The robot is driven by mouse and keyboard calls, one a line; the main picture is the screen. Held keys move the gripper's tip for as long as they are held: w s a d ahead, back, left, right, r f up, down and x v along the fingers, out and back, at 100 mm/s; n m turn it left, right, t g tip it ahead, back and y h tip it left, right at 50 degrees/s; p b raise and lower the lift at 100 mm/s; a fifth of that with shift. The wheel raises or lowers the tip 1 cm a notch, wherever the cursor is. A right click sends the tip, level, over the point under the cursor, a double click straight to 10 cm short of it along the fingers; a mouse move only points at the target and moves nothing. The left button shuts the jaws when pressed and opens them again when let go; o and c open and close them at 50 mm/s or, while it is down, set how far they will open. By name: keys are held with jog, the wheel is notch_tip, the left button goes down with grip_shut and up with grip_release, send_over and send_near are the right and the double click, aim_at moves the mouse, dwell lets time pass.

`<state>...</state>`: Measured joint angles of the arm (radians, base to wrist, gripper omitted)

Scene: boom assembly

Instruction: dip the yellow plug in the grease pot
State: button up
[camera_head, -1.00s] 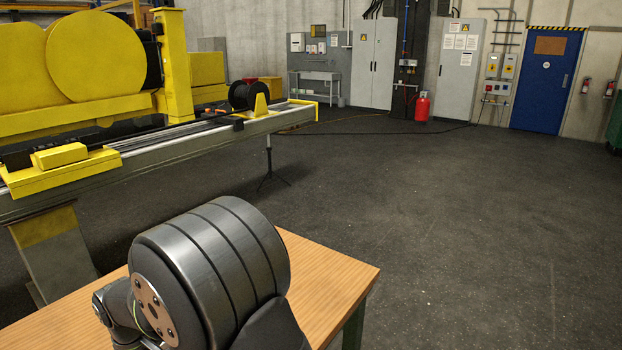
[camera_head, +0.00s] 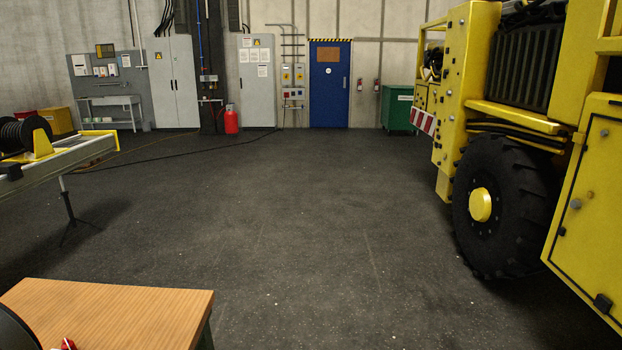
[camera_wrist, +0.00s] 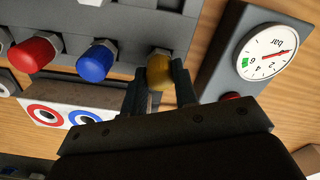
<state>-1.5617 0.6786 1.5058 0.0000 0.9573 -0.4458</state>
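In the wrist view the yellow plug (camera_wrist: 160,71) is at a metal fitting on the grey block, to the right of the blue plug (camera_wrist: 96,61) and the red plug (camera_wrist: 31,53). My gripper (camera_wrist: 161,82) reaches up from the bottom of this view. Its two dark fingers stand apart, one on each side of the yellow plug's near end. The picture is too dark and small to tell whether both fingers press on it. I cannot make out the grease pot in either current view. The head view does not show my gripper.
A pressure gauge (camera_wrist: 267,51) on a dark box stands right of my gripper. A panel with red and blue rings (camera_wrist: 64,115) lies to the left. In the head view the wooden table's corner (camera_head: 120,310) is at lower left, with open floor beyond and a yellow vehicle (camera_head: 480,100) at right.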

jog(key=shift+r, duration=3.25)
